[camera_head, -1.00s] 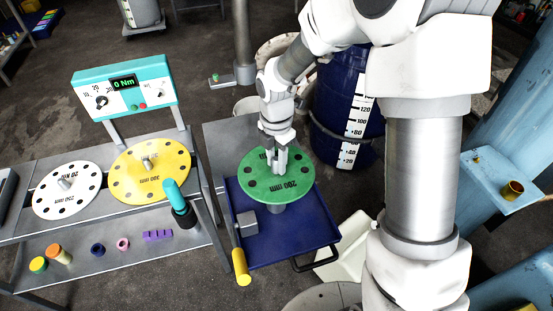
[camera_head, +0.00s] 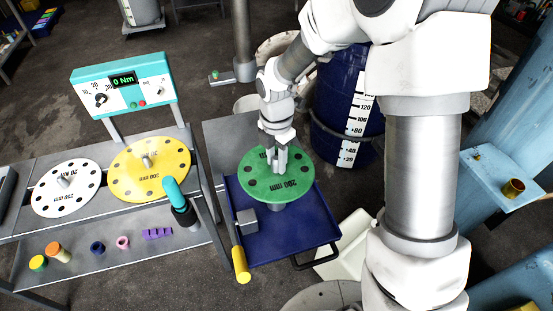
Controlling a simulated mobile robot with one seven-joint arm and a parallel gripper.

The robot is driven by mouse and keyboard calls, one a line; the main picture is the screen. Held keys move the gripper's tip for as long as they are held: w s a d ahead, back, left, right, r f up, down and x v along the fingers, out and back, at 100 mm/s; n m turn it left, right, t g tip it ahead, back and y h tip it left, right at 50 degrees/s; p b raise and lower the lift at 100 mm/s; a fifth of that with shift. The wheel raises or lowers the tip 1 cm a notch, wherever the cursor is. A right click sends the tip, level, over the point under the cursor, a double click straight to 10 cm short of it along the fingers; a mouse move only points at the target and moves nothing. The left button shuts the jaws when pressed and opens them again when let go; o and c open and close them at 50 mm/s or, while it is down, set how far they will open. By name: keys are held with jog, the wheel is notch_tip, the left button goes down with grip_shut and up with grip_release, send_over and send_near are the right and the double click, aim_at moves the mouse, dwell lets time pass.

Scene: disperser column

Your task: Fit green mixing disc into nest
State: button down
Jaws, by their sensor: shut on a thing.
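The green mixing disc (camera_head: 298,186), marked 200 mm, lies roughly level above the blue tray in the head view. My gripper (camera_head: 277,168) is above its middle, with the fingers pointing down and shut on the disc's central hub. The hub is mostly hidden by the fingers. A grey round support (camera_head: 279,206) shows just under the disc's front edge; I cannot tell whether the disc touches it. No nest can be made out for certain.
The blue tray (camera_head: 300,235) holds a grey block (camera_head: 247,221), with a yellow-handled tool (camera_head: 241,264) at its left edge. On the bench at left are a yellow disc (camera_head: 125,175), a white disc (camera_head: 50,200) and a teal-topped tool (camera_head: 180,200). A blue drum (camera_head: 330,125) stands behind.

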aim_at(277, 158)
jog(key=shift+f+b, duration=0.35)
jog(key=shift+f, duration=0.2)
jog(key=c, duration=0.5)
grip_release()
notch_tip(277, 158, up, 18)
jog(key=shift+f+p, duration=0.25)
jog(key=shift+p, duration=0.2)
dwell(0.5)
jog(key=s+d+r+m+t, duration=0.2)
jog(key=s+d+m, duration=0.4)
jog(key=s+m, duration=0.3)
jog(key=s+d+r+m+t, duration=0.3)
jog(key=s+d+m, duration=0.3)
jog(key=m, duration=1.1)
jog(key=shift+s+r+t, duration=0.3)
jog(key=shift+s+r, duration=0.15)
jog(key=shift+s, duration=1.45)
